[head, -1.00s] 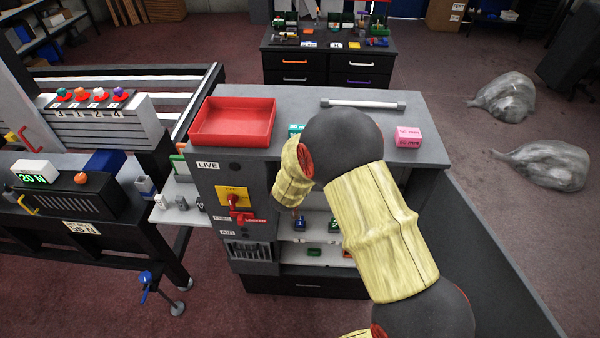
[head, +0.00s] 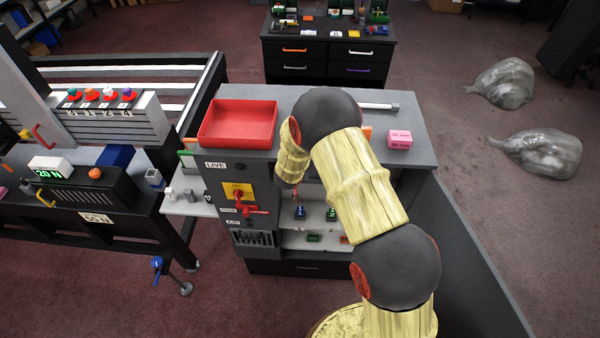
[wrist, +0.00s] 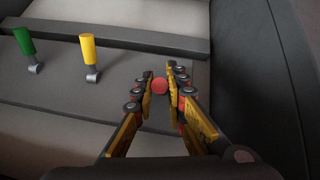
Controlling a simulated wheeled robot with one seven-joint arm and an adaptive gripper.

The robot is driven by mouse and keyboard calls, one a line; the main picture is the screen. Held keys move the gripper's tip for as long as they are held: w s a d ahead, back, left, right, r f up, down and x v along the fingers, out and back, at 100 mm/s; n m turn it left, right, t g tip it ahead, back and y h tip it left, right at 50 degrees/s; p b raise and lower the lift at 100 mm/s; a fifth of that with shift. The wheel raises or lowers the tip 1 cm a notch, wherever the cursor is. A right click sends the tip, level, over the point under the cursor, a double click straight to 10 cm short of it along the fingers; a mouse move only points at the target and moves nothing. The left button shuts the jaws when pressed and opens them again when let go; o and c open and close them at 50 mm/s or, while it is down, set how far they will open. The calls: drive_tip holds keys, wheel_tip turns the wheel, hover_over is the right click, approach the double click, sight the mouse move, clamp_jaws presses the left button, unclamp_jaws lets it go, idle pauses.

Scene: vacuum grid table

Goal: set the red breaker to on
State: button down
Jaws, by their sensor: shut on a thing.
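The red breaker (wrist: 160,86) shows in the wrist view as a round red end between my fingertips. My gripper (wrist: 160,73) is shut on it, and the fingers hide most of its handle. To its left on the same grey panel stand a yellow-handled lever (wrist: 89,50) and a green-handled lever (wrist: 25,42), both apart from my fingers. In the head view my arm covers the place where my gripper works, so I cannot make out the red breaker there.
A grey cabinet (head: 420,155) carries a red tray (head: 238,144) and a pink box (head: 399,139) on top. Its front has a yellow switch plate with a red handle (head: 241,209). A dark wall (wrist: 255,80) rises close to the right of my gripper.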

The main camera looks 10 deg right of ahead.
idle(0.3)
drive_tip(key=c, duration=1.8)
unclamp_jaws()
drive_tip(key=shift+c, duration=0.2)
drive_tip(key=shift+o, duration=0.2)
drive_tip(key=shift+s+a+r, duration=0.1)
drive_tip(key=shift+r, duration=0.1)
drive_tip(key=s+a, duration=0.5)
drive_tip(key=s, duration=0.6)
drive_tip(key=shift+a+r, duration=0.25)
drive_tip(key=shift+a, duration=0.05)
